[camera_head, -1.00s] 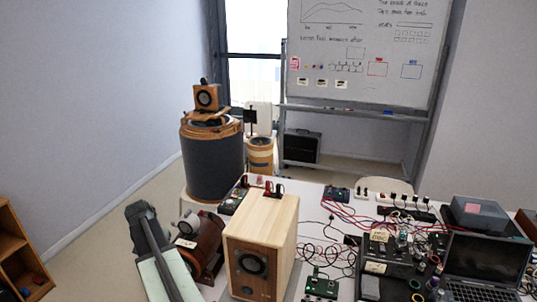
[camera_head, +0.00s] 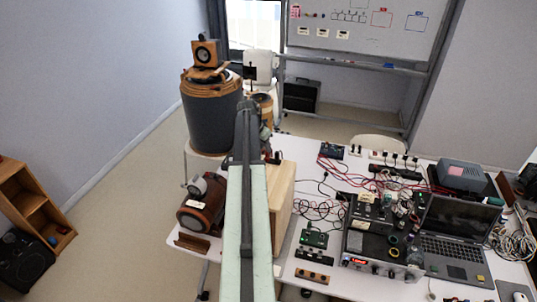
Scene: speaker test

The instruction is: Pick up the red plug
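My arm reaches up through the middle of the head view and covers part of the table's far left side. My gripper (camera_head: 265,142) is mostly hidden behind the arm, near the back of the light wooden speaker box (camera_head: 282,200). I cannot tell whether it is open or shut. I do not make out the red plug now. The far end of the box top, where small red and black pieces showed earlier, is largely covered by my arm. A small dark piece (camera_head: 276,158) shows there beside the arm.
A brown round-bodied device (camera_head: 201,208) stands left of my arm. A tall dark cylindrical speaker (camera_head: 211,122) stands behind. Right of the box are tangled cables, a green circuit board (camera_head: 314,238), a black equipment unit (camera_head: 372,246) and an open laptop (camera_head: 455,240).

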